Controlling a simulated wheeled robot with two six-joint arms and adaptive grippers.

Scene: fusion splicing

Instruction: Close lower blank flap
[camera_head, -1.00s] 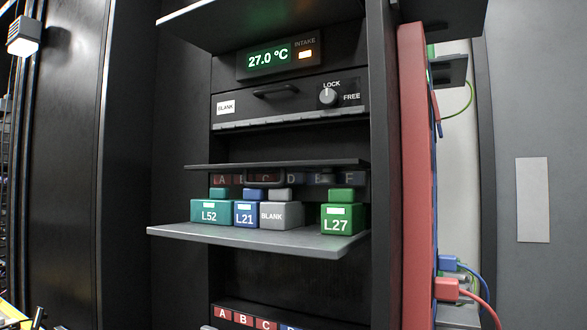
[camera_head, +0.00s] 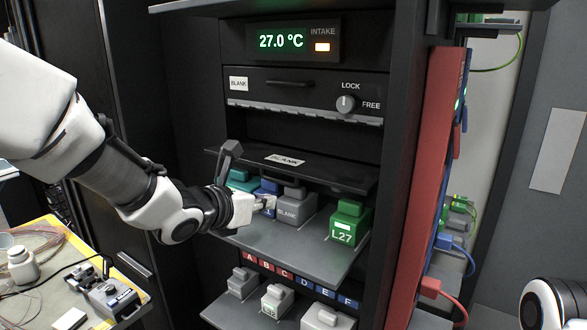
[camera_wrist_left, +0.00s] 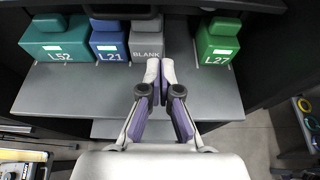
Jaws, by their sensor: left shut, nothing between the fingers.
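The lower blank flap (camera_head: 340,172) is a dark panel with a white BLANK label on top. It stands out open, roughly level, above a grey shelf (camera_head: 300,250) of modules. In the wrist view, its dark underside or edge may show at the top, but I cannot tell which part. My left gripper (camera_head: 268,203) is below the flap, in front of the blue and grey modules. In the wrist view its fingertips (camera_wrist_left: 160,72) are together, empty, over the shelf by the grey BLANK module (camera_wrist_left: 146,40). My right gripper is not in view.
The teal L52 (camera_wrist_left: 58,38), blue L21 (camera_wrist_left: 109,42) and green L27 (camera_head: 350,222) modules stand on the shelf. An upper BLANK panel (camera_head: 300,98) with a LOCK/FREE knob (camera_head: 345,104) is closed. A red side panel (camera_head: 428,180) borders the right.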

